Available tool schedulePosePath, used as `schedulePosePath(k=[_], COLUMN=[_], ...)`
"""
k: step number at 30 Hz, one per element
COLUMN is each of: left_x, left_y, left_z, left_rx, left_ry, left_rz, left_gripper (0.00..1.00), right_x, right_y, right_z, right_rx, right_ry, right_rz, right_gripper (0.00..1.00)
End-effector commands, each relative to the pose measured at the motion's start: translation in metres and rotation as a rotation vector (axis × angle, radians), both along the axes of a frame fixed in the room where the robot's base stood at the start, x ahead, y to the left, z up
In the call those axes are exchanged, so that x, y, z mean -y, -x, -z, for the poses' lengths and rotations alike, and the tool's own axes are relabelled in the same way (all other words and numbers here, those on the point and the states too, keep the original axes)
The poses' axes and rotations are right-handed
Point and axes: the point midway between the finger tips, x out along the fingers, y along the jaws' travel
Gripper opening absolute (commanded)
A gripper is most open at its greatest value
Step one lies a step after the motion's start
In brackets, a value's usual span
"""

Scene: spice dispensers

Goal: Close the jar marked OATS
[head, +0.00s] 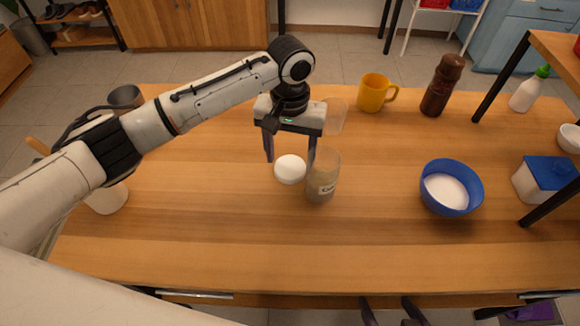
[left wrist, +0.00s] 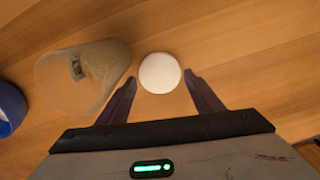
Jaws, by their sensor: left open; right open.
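A clear jar (head: 322,180) with light brown contents stands upright and uncovered near the table's middle; its label is too small to read fully. It also shows in the left wrist view (left wrist: 98,72). A round white lid (head: 290,169) lies just left of the jar; in the left wrist view the lid (left wrist: 160,73) sits between and slightly beyond the fingertips. My left gripper (head: 290,163) points down over the lid, open, with its right finger close to the jar. My right gripper (head: 392,312) is open and empty at the bottom edge, partly cut off.
Another clear container (head: 336,114) stands behind my left gripper. A yellow mug (head: 374,93) and a brown bottle (head: 440,88) stand at the back. A blue bowl (head: 436,198) of white powder is to the right. The table's front middle is clear.

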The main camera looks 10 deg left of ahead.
Motion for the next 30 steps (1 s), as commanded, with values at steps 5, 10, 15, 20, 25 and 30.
schedulePosePath(k=[5, 10, 15, 20, 25, 30], left_x=[-0.001, 0.0, 0.0, 0.0, 0.0, 0.0], left_y=[0.0, 0.0, 0.0, 0.0, 0.0, 0.0], left_z=[0.021, 0.024, 0.023, 0.023, 0.023, 0.019], left_rx=[0.001, 0.002, 0.002, 0.002, 0.002, 0.003], left_ry=[-0.001, 0.0, 0.0, 0.0, 0.0, 0.001], left_rz=[0.0, 0.001, 0.001, 0.001, 0.001, 0.001], left_gripper=[0.61, 0.61, 0.61, 0.4, 0.34, 0.34], right_x=[0.0, 0.0, 0.0, 0.0, 0.0, 0.0], right_y=[0.0, 0.0, 0.0, 0.0, 0.0, 0.0], right_z=[0.0, 0.0, 0.0, 0.0, 0.0, 0.0], right_rx=[0.0, 0.0, 0.0, 0.0, -0.001, -0.001], right_ry=[0.0, 0.0, 0.0, 0.0, 0.0, 0.0], right_rz=[0.0, 0.0, 0.0, 0.0, 0.0, 0.0], right_gripper=[0.72, 0.72, 0.72, 0.72, 0.72, 0.72])
